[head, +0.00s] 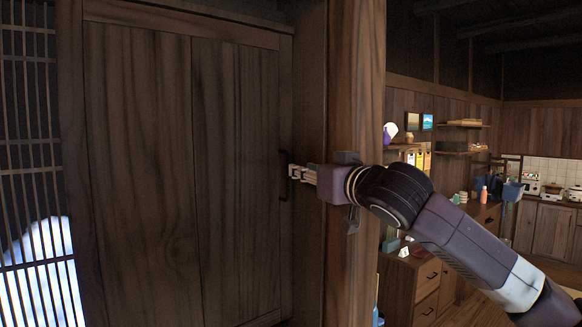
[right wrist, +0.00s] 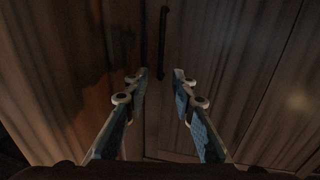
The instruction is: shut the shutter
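The shutter (head: 190,170) is a large dark wooden panel filling the left half of the head view, its right edge close to the wooden post. A thin black vertical handle (head: 284,189) sits near that edge. It also shows in the right wrist view as a dark bar (right wrist: 163,42). My right gripper (head: 292,172) reaches in from the right past the post, its tips close to the handle. In the right wrist view the fingers (right wrist: 160,78) are apart, with the handle ahead between the tips' directions. Contact cannot be told. My left gripper is out of view.
A thick wooden post (head: 355,90) stands right beside my right gripper. A lattice screen (head: 35,150) is at the far left. Behind the post, a room holds a wooden drawer cabinet (head: 428,285), shelves (head: 465,148) and a kitchen counter (head: 545,230).

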